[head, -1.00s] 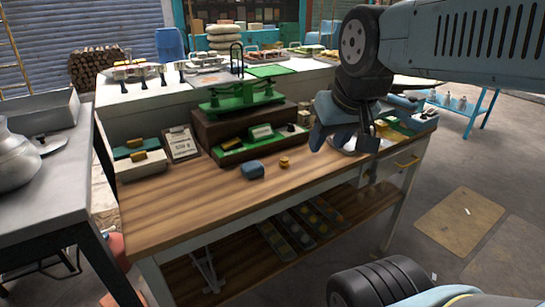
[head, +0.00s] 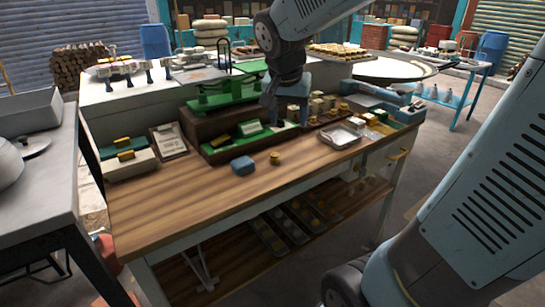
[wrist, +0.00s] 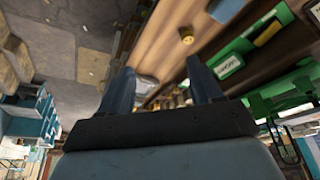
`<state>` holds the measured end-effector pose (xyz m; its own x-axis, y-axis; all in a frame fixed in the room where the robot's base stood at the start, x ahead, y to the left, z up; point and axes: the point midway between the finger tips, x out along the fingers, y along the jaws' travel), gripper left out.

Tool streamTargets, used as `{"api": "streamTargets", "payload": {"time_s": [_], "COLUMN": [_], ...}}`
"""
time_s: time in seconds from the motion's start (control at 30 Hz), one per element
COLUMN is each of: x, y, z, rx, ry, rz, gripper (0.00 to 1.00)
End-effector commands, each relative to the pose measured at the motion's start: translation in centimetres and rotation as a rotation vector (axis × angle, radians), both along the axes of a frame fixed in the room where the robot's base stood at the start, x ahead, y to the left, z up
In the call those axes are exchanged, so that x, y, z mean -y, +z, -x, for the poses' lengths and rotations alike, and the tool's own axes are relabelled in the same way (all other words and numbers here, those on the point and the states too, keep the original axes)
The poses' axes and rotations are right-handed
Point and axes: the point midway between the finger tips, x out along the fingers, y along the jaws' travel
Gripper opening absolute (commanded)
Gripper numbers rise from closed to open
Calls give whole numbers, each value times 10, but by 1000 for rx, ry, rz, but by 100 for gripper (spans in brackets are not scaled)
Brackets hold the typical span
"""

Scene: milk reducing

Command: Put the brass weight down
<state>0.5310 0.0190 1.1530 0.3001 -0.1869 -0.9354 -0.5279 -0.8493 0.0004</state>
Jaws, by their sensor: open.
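A small brass weight (head: 275,158) stands on the wooden bench top, just right of a blue-grey block (head: 243,165). The weight also shows in the wrist view (wrist: 187,36), beyond the tip of the right-hand finger and apart from it. My gripper (head: 286,122) is over the back of the bench, in front of the green balance scale's right end. Its fingers (wrist: 160,66) are spread in the wrist view, with nothing held between them. The green balance scale (head: 222,98) stands on a dark box at the back.
A green-lined tray (head: 222,152) lies before the scale. A clipboard (head: 169,140) stands to its left. A metal tray (head: 341,138) and several small weights are at the right. The front of the wooden bench (head: 190,205) is clear.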

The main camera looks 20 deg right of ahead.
Motion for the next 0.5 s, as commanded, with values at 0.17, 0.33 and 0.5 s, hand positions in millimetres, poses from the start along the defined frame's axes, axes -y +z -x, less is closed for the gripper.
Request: {"api": "streamTargets", "payload": {"time_s": [0.17, 0.33, 0.5], "x": [-14, -26, -34], "y": [-23, -45, -59], "z": [-48, -83, -103], "rx": [-9, 3, 17], "ry": [-157, -284, -360], "rz": [10, 18, 22], "gripper": [64, 64, 64]}}
